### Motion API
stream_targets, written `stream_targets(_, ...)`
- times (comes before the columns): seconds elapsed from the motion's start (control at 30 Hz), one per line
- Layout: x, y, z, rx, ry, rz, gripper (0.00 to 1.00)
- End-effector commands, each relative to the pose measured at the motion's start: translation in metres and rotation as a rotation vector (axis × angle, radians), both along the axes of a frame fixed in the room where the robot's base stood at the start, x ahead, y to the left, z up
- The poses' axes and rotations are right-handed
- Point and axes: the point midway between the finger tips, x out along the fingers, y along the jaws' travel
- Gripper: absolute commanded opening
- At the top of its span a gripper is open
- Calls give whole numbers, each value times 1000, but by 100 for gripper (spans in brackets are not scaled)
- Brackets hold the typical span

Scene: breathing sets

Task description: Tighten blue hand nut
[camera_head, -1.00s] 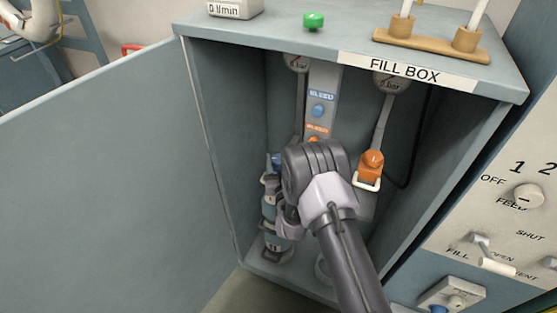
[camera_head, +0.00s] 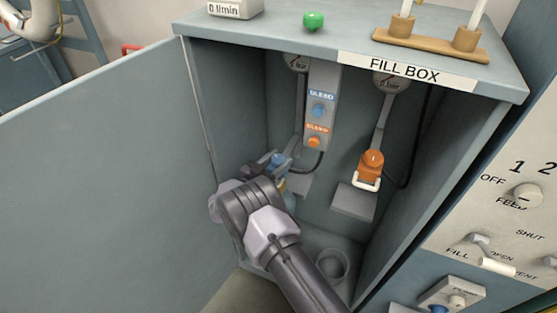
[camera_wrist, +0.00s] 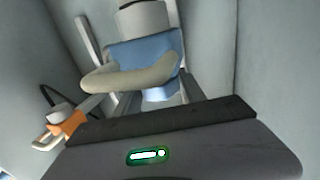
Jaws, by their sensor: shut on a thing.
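The blue hand nut (camera_head: 277,160) is at the left inside the open fill box, with a pale looped handle. It fills the upper middle of the wrist view (camera_wrist: 148,62). My gripper (camera_head: 272,168) reaches into the box from the lower right and is shut at the blue nut. Its fingertips are small in the head view and hidden in the wrist view, where only the dark gripper body shows. A bottle below the nut is mostly hidden behind my gripper.
An orange hand nut (camera_head: 371,164) with a white loop hangs at the right. The bleed panel (camera_head: 318,100) with blue and orange knobs is between. The open door (camera_head: 110,170) stands close on the left. An empty round holder (camera_head: 331,266) is on the box floor.

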Motion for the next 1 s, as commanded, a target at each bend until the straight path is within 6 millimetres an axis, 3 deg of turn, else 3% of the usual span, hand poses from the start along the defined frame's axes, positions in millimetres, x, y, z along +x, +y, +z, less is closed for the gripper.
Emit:
stream_targets(0.3,1,-1,1,0,-3,-104,7)
stream_targets(0.83,1,-1,3,-1,-5,-124,7)
stream_targets(0.87,1,-1,3,-1,-5,-124,51)
stream_targets(0.93,1,-1,3,-1,-5,-123,65)
stream_targets(1.0,1,-1,2,-2,-4,-123,69)
